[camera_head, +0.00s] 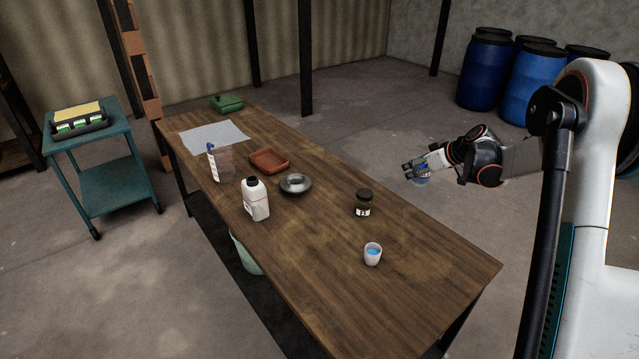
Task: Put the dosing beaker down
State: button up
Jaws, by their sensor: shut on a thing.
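My gripper (412,172) is at the right, off the far long side of the wooden table (330,265) in the picture. It is shut on a small clear, bluish vessel (422,180), which I take to be the dosing beaker. The fingers hide its upper part, and it is too small to tell what it contains. The beaker looks roughly upright and is held clear of the table, with floor behind it.
The table's near right end is bare.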

notch_tip(320, 180, down, 20)
jog(key=b, duration=0.7)
jog(key=shift+f, duration=0.1)
jog(key=o, duration=1.3)
jog(key=shift+o, duration=0.2)
jog(key=shift+s+d+r, duration=0.1)
jog(key=shift+s+r, duration=0.1)
jog(key=shift+r, duration=0.15)
jog(key=p+v, duration=0.4)
jog(key=v, duration=0.7)
jog(key=shift+s, duration=0.2)
